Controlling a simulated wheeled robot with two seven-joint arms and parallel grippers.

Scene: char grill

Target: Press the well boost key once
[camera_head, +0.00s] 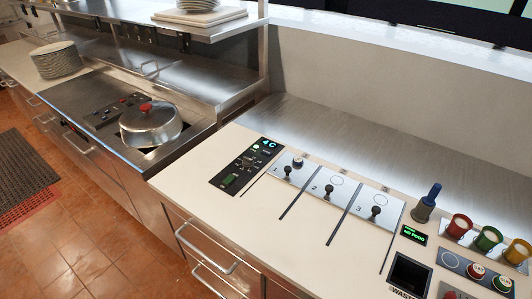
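A black control panel (241,172) lies on the left end of the white counter. It has a lit display (266,143) that seems to read "4 C", a green light (256,147), small keys and a green part near its lower end. The labels are too small to read, so I cannot tell which key is the well boost key. A second dark panel (109,114) with small controls lies beside the pot on the steel cooking unit. Neither of my grippers is in view.
Plates numbered 1 to 3 with dark knobs (329,191) stand right of the panel. Farther right are a blue-handled tool (428,203), coloured cups (459,226), a green display (413,235) and a waste opening (409,273). A lidded pot (150,124) stands left. The front counter strip is clear.

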